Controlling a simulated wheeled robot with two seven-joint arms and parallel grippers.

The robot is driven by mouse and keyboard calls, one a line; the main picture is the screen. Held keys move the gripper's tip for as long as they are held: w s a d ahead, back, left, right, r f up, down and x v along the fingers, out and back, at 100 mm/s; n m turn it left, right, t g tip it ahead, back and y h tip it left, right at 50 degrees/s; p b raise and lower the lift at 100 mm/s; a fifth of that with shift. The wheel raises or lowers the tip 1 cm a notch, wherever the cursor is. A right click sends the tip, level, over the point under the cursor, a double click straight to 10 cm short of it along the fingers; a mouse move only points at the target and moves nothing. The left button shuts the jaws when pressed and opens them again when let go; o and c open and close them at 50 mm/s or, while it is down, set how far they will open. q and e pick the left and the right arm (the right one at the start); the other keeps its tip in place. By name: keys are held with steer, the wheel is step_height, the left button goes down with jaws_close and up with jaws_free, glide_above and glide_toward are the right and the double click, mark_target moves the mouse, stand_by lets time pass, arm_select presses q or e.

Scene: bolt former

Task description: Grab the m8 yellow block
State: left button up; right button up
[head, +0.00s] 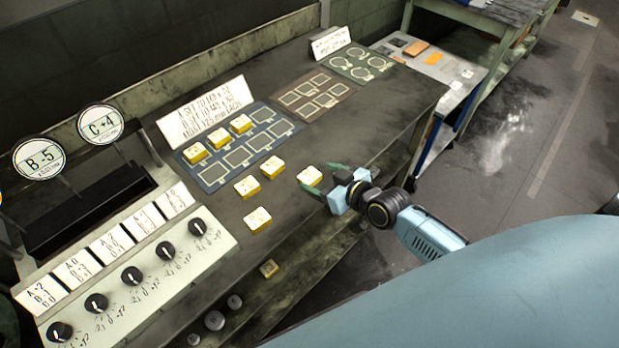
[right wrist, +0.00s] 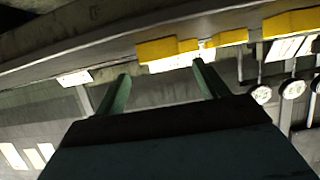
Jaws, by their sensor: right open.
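Several yellow blocks with white tops are in the head view; their markings are too small to read, so I cannot tell which is the m8. One block (head: 309,176) sits on the bench right at my right gripper (head: 323,181). That gripper is open, its green fingertips close to this block. In the right wrist view a yellow block (right wrist: 165,50) shows ahead between the open fingers (right wrist: 160,72); contact cannot be told. Other blocks stand loose on the bench (head: 272,167), (head: 247,187), (head: 257,219). My left gripper is not in view.
Three blocks sit on a blue slotted mat (head: 212,175). Brown (head: 310,104) and green (head: 358,68) mats lie farther back. A knob panel (head: 150,262) is at left with round signs (head: 100,124) above.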

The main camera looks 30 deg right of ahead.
mark_target(311, 176)
steer(key=x, duration=0.5)
steer(key=shift+s+a+f+b, duration=0.1)
steer(key=shift+f+b, duration=0.25)
steer(key=shift+b, duration=0.05)
steer(key=c, duration=1.1)
